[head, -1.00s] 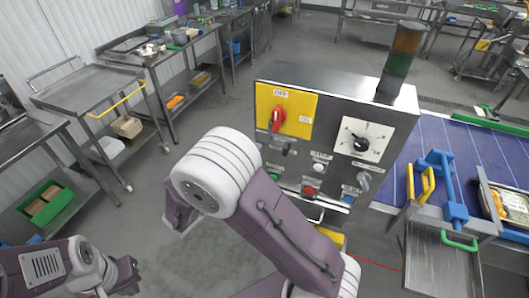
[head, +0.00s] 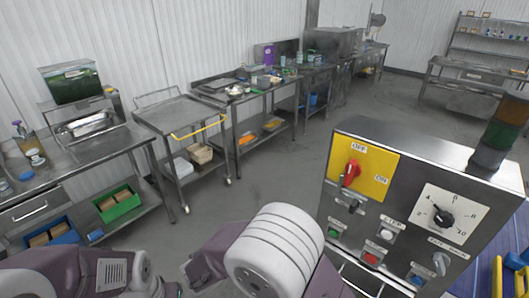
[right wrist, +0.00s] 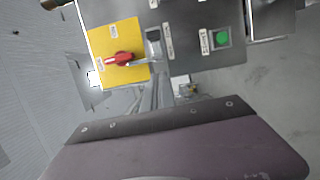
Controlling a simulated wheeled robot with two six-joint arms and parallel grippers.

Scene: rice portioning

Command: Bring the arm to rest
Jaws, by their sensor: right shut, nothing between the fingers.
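My right arm (head: 275,250) is folded at the lower middle of the head view, its white joint in front of the steel control box (head: 345,128). My right gripper (right wrist: 170,112) shows as a wide purple body with a dark edge along the bottom of the right wrist view. It is shut and empty, and its fingertips are not clearly visible. The control box face lies beyond it, apart from it. My left arm (head: 60,275) lies at the lower left, and its gripper (head: 172,290) is cut off by the bottom edge.
The control box carries a red rotary switch (head: 350,172) on a yellow plate, a dial (head: 443,217) and several buttons. A signal tower (head: 498,135) stands on top. A steel cart (head: 180,115) and workbenches (head: 235,95) line the wall. The floor (head: 240,200) between is clear.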

